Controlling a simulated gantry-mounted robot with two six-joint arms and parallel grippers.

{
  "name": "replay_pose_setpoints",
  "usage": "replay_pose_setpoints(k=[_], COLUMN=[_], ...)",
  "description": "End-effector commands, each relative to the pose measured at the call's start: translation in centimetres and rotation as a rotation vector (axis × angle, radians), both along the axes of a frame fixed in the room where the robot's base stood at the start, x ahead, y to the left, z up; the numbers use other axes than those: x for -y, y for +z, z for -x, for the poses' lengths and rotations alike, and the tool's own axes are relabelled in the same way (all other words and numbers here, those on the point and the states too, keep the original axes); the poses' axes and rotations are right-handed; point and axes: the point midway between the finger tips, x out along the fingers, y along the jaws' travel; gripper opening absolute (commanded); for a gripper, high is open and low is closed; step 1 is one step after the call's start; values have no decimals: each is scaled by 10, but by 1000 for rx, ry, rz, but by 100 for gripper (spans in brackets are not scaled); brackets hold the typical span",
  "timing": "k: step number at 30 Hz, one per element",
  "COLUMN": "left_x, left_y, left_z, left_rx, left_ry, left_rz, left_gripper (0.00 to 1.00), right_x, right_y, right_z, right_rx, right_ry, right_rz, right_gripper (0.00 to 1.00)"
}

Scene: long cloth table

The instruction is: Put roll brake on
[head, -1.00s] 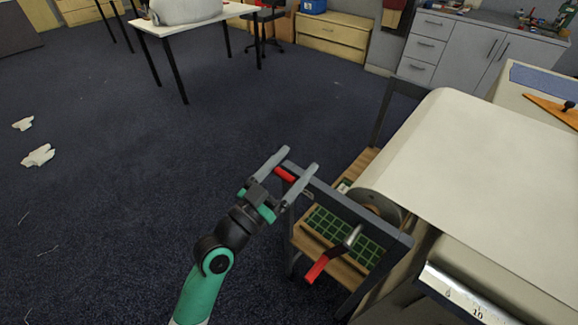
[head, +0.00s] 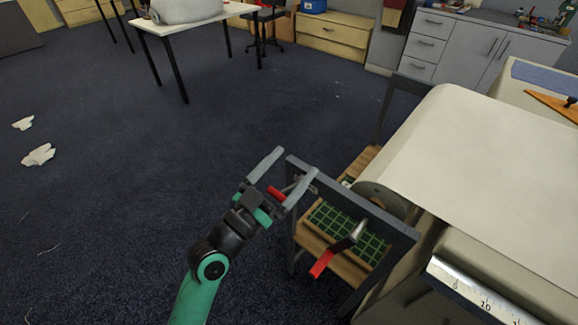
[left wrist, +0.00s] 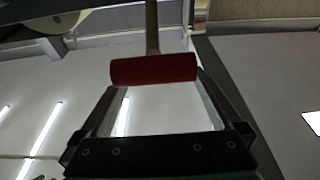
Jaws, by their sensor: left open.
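A small red handle (head: 276,193) on a metal lever sits at the upper left corner of the grey frame at the roll's end. My left gripper (head: 282,173) is open, with its two fingers on either side of this handle. In the left wrist view the red handle (left wrist: 153,69) lies across the fingertips, on a metal rod; I cannot tell whether it touches them. A second lever with a red grip (head: 322,263) stands lower on the same frame. My right gripper is not in view.
The grey frame (head: 350,203) stands close to my left gripper. A wooden shelf with a green grid (head: 345,236) is behind it. The long cloth table (head: 490,170) fills the right side. Open carpet (head: 110,220) lies to the left.

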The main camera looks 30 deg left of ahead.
Motion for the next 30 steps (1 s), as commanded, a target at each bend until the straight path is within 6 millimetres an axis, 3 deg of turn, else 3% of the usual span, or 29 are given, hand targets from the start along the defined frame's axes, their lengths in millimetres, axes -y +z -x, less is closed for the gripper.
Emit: replay_pose_setpoints(k=[7,19,24,30], left_x=[-3,-13,-13,-13], left_y=[-6,-31,-32,-31], left_z=[16,99,110,111], left_rx=[-3,-1,0,0], left_ry=[2,3,1,0], left_rz=[0,1,-1,-1], left_gripper=[100,100,100,100], right_x=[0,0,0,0], right_y=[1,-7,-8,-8], right_z=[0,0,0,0], right_rx=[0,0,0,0], right_ry=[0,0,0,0], right_rz=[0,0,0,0], right_gripper=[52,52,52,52])
